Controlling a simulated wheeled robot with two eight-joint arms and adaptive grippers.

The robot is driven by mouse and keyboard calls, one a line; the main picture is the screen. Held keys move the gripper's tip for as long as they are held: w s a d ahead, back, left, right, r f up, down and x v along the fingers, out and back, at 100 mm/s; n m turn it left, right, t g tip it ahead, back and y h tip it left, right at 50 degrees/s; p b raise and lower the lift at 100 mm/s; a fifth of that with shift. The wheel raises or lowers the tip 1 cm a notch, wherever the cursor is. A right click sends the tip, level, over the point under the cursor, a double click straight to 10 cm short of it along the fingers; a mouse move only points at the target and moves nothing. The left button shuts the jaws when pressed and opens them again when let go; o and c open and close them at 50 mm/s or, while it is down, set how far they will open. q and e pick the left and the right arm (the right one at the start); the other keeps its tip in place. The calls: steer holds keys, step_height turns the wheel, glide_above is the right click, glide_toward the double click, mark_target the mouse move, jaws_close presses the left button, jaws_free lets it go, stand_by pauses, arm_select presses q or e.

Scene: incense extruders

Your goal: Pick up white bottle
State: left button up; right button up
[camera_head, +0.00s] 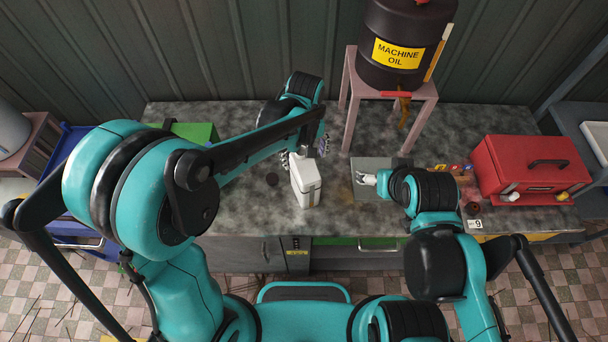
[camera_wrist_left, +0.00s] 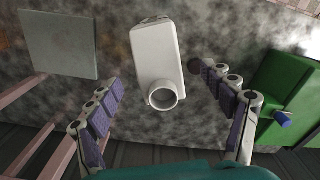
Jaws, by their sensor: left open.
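The white bottle (camera_head: 305,182) is boxy and stands on the mottled grey worktop near its front edge. In the left wrist view the bottle (camera_wrist_left: 157,52) shows its round open neck toward my gripper. My left gripper (camera_head: 304,152) is at the far side of the bottle. In the left wrist view its fingers (camera_wrist_left: 161,80) are spread wide, one on each side of the neck, with gaps to the bottle. My right gripper (camera_head: 367,179) is over the grey plate to the right, away from the bottle. Its finger gap is too small to judge.
A black machine oil drum (camera_head: 402,45) sits on a pinkish stand (camera_head: 351,107) behind. A grey plate (camera_head: 381,164) lies right of the bottle. A red toolbox (camera_head: 525,168) is at the right. A green box (camera_wrist_left: 288,92) is on the other side. The worktop (camera_head: 240,205) around the bottle is mostly clear.

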mark_target(305, 168)
arm_select(q)
steer(key=f, duration=0.4)
steer(key=f+b, duration=0.1)
steer(key=f, duration=0.2)
steer(key=shift+w+f, duration=0.1)
steer(key=shift+w, duration=0.2)
jaws_close()
